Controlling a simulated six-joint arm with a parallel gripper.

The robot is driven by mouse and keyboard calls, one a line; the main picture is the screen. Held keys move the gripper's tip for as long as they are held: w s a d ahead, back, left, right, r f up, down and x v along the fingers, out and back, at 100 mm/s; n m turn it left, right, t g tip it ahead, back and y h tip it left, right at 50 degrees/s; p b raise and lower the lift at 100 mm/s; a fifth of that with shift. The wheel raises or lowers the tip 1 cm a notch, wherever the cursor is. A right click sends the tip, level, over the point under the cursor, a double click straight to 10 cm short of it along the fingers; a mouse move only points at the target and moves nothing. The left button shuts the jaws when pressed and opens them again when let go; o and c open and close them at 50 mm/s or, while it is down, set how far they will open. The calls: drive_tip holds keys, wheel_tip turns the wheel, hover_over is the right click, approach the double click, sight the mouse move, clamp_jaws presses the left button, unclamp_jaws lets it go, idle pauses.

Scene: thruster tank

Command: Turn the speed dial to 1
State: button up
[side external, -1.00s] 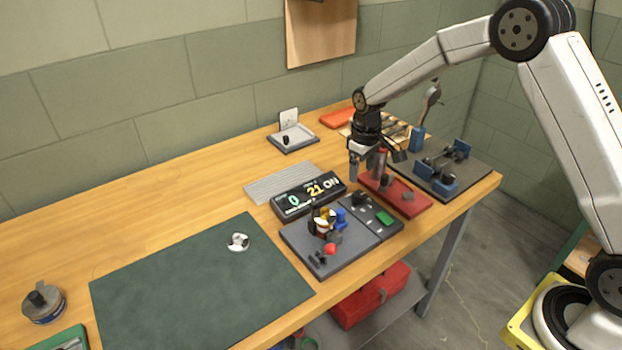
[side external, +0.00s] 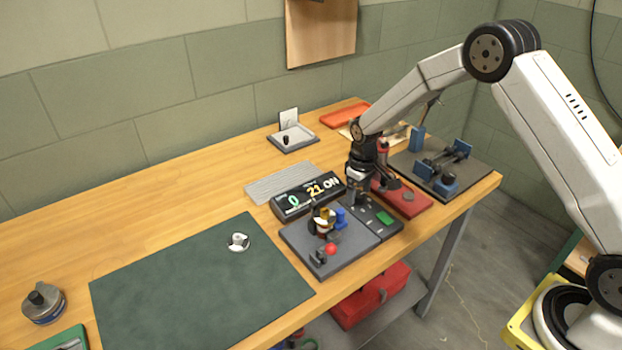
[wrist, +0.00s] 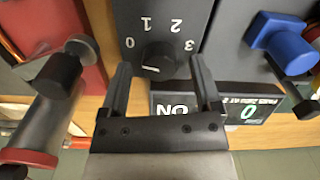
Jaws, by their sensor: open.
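The speed dial (wrist: 158,57) is a small black knob on a dark control box (wrist: 205,12) marked 0, 1, 2 and 3. Its white line lies on the lower left side in the wrist view, nearest the 0 mark. My gripper (wrist: 160,70) is open, one finger on each side of the knob in that view, with visible gaps; I cannot tell its height above the box. In the side view my gripper (side external: 359,197) is low over the control box (side external: 386,230) and hides the dial.
A grey plate with a blue knob and red ball (side external: 331,249) stands just left of the box. A red tray (side external: 412,203) with a metal cylinder lies behind it, close to my gripper. The green mat (side external: 190,300) at left is mostly clear.

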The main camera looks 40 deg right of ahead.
clamp_jaws()
drive_tip(key=shift+m, duration=0.5)
drive_tip(key=m, duration=0.3)
drive_tip(key=shift+d+m, duration=0.1)
drive_tip(key=shift+m, duration=0.3)
drive_tip(key=m, duration=0.5)
idle(0.3)
unclamp_jaws()
